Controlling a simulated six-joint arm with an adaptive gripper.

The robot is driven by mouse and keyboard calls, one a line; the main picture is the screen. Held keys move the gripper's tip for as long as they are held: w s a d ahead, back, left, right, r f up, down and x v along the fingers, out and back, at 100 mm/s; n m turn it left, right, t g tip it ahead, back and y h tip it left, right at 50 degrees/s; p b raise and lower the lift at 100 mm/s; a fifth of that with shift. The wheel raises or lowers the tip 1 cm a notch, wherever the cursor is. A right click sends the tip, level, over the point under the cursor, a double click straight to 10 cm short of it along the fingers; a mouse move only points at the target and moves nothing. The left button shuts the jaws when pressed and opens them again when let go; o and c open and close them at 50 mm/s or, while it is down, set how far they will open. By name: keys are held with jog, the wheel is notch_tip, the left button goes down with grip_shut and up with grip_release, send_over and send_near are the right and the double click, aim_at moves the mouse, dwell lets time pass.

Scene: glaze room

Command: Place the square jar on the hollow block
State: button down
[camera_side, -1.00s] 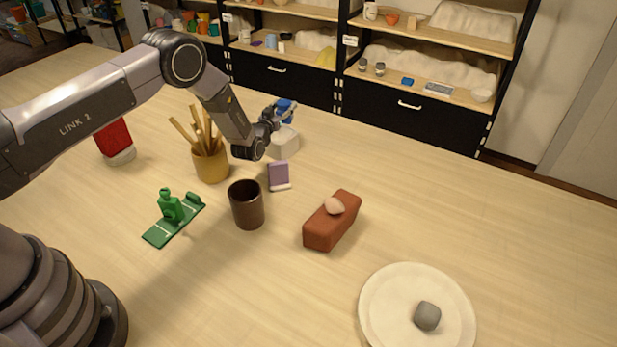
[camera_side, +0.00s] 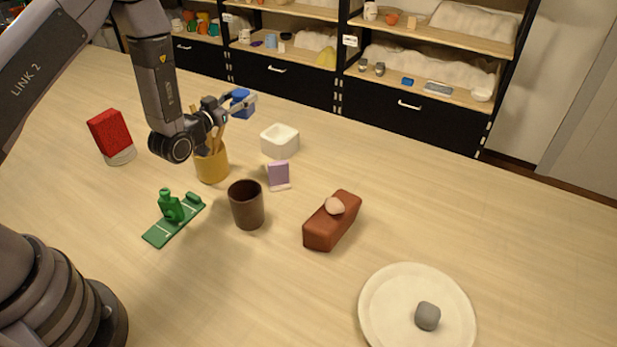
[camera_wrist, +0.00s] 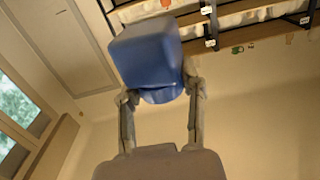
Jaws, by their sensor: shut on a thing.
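The square jar is blue (camera_side: 242,103), with a boxy body and a rounder end toward my gripper in the wrist view (camera_wrist: 150,55). My gripper (camera_side: 229,105) is shut on it and holds it in the air, pointing sideways. In the wrist view my two fingers (camera_wrist: 161,95) press on either side of the rounder end. The hollow block (camera_side: 280,143) is white with a square opening on top. It stands on the table, right of and below the jar in the side view, and nothing shows in it.
A yellow pot of sticks (camera_side: 211,166) stands just below my gripper in the picture. Nearby are a purple card (camera_side: 279,174), a brown cup (camera_side: 247,206), a brick with a pebble (camera_side: 328,226), a green stand (camera_side: 172,222) and a red block (camera_side: 109,132). A plate (camera_side: 385,305) lies front right.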

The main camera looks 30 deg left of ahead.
jog(key=s+d+m+h, duration=0.1)
jog(key=s+m+h, duration=0.1)
jog(key=s+h, duration=0.15)
send_over(282, 142)
jog(key=f, duration=0.9)
jog(key=shift+s, duration=0.25)
jog(key=shift+w+f, duration=0.2)
jog(key=shift+f, duration=1.55)
jog(key=shift+f, duration=0.15)
jog(key=c, duration=0.6)
grip_release()
jog(key=shift+c, duration=0.2)
